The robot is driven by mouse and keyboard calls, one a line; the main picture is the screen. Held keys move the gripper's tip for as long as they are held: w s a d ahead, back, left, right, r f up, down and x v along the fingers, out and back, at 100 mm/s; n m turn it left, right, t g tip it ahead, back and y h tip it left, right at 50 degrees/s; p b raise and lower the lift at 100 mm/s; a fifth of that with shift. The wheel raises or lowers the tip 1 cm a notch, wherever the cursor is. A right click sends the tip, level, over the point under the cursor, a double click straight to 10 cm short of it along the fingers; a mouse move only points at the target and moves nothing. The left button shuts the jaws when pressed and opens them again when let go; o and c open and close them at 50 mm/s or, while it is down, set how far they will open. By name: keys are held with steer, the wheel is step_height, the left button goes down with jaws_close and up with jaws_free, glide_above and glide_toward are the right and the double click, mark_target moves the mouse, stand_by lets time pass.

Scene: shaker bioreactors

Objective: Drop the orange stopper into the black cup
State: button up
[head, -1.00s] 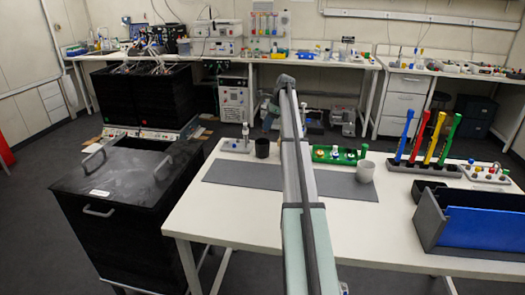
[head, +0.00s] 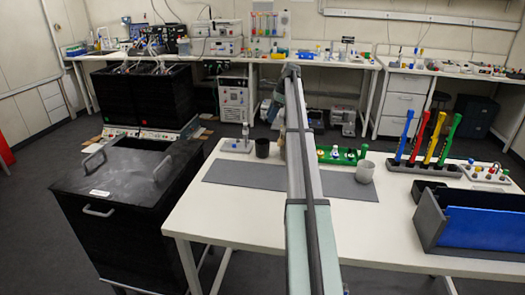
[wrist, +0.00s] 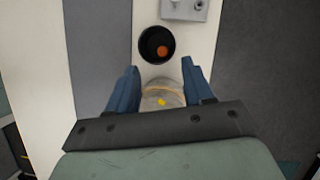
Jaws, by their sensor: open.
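The black cup (wrist: 146,37) stands upright in the wrist view, just beyond my fingertips, and I look down into its mouth. A small orange thing, which looks like the orange stopper (wrist: 162,50), lies inside it. My gripper (wrist: 160,78) is open, its two blue fingers apart. A pale grey rounded thing with a tan band and a yellow dot (wrist: 161,102) shows between the fingers; I cannot tell what it is or whether they touch it. In the head view the black cup (head: 262,148) stands left of my arm, which mostly hides the gripper.
A grey mat (head: 235,174) lies on the white table. A grey cup (head: 365,171), a green rack (head: 335,155) and a rack with coloured handles (head: 424,168) stand to the right. A dark bin with a blue front (head: 480,228) sits at the right front.

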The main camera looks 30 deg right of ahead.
steer(key=v, duration=0.8)
steer(key=shift+r, duration=0.25)
